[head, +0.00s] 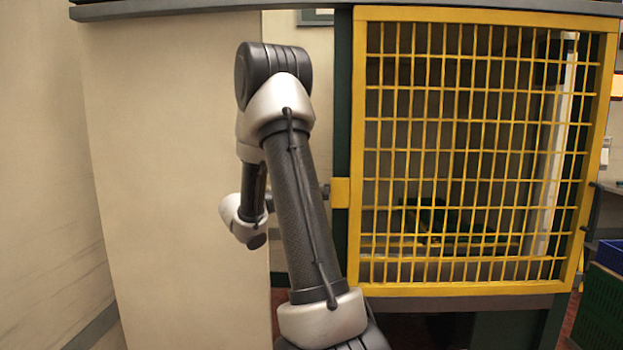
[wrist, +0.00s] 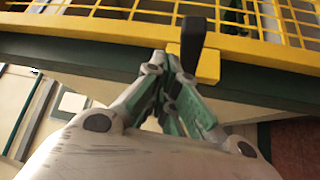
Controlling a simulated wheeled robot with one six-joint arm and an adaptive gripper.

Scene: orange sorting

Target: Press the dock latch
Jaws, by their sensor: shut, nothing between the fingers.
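The latch shows in the wrist view as a black lever (wrist: 193,42) in front of a yellow block (wrist: 208,66) on a dark green post. In the head view the yellow block (head: 341,192) sits at the left edge of the yellow mesh gate (head: 357,120), with a small dark part (head: 326,191) beside it. My gripper (wrist: 167,62) is shut and empty. Its fingertips are close to the lever, just left of it in the wrist view; I cannot tell whether they touch. In the head view my arm hides the fingers.
A beige panel (head: 175,170) stands behind and left of my arm. The mesh gate fills the right side. A green crate (head: 598,305) and a blue bin (head: 611,257) are at the far lower right. Reddish floor (wrist: 297,145) shows at the wrist view's right.

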